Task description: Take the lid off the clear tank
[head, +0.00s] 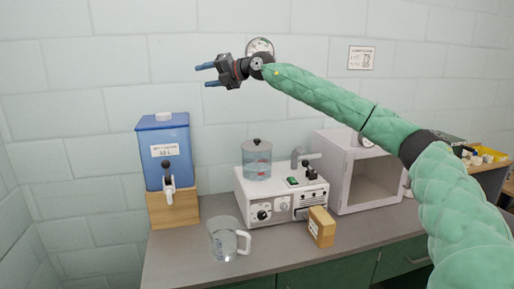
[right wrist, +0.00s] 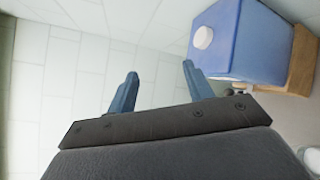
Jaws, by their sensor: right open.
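The clear tank (head: 257,170) stands on the left part of a white machine in the head view. A dark lid with a small knob (head: 257,144) sits on top of it. Reddish marks show on or in the tank. My right gripper (head: 208,76) is high above the counter, up and left of the tank and well apart from it. Its blue fingers are open and empty, pointing left; they also show in the right wrist view (right wrist: 160,82). The tank is not in the right wrist view. My left gripper is not in view.
A blue dispenser (head: 165,140) on a wooden block stands left of the white machine (head: 282,213). A clear jug (head: 225,238) and a tan box (head: 321,226) are in front. A microwave-like box (head: 340,172) stands right. The wall is behind.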

